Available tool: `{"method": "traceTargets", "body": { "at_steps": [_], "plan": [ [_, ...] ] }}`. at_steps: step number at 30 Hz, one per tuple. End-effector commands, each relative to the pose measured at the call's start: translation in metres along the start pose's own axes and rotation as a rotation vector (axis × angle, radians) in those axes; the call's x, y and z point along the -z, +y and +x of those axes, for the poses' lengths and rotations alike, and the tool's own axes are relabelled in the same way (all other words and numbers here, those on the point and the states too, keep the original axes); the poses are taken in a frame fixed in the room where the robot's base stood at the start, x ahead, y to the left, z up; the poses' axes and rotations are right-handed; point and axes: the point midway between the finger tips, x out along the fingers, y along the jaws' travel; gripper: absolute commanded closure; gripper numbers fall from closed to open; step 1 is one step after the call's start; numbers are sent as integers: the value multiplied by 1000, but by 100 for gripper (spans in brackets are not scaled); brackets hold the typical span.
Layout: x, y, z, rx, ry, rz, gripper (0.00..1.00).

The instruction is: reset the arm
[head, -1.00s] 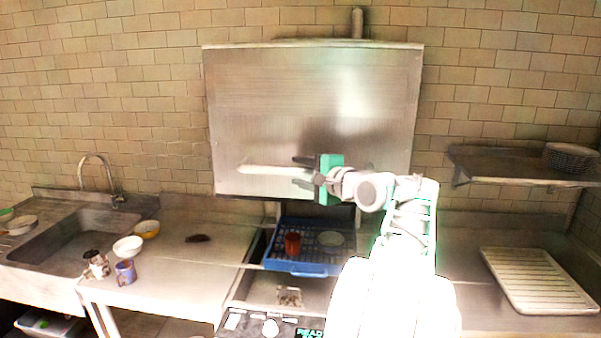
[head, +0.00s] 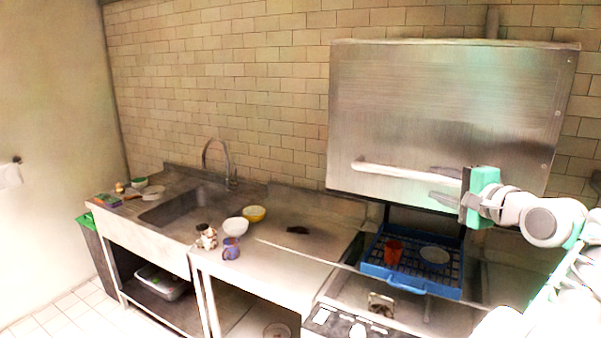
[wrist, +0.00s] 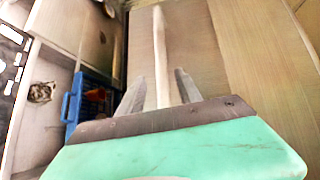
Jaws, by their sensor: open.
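My gripper (head: 445,200) is in front of the raised steel hood of the dishwasher, to the right in the head view. Its two fingers (wrist: 158,88) are spread apart with nothing held between them in the wrist view. The pale bar handle (head: 405,170) of the hood runs just beyond the fingers. In the wrist view the handle (wrist: 160,50) appears between and past the fingertips; I cannot tell whether they touch it. My arm extends from the right edge of the head view.
A blue rack (head: 412,282) below the hood holds a red cup (head: 393,251) and a bowl (head: 435,255). On the left counter are a white bowl (head: 235,227), a yellow bowl (head: 254,213) and a purple mug (head: 231,249). A sink (head: 185,207) lies further left.

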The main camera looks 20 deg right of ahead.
Motion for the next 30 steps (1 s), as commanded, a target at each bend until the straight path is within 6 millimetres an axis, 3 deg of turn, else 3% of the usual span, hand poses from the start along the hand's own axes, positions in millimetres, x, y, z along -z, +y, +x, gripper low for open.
{"method": "traceTargets", "body": {
  "at_steps": [2,5,9,14,17,21,26,30],
  "plan": [
    [1,14,0,-55,-3,-182,59],
    [32,57,-6,-220,47,-441,59],
    [70,163,-32,-530,50,-610,59],
    [68,264,-90,-851,-39,-666,59],
    [28,313,-120,-1023,-163,-683,59],
    [-60,354,-138,-1191,-356,-718,59],
    [-156,365,-129,-1220,-482,-873,59],
    [-242,345,-100,-1057,-627,-1147,59]
  ]
}}
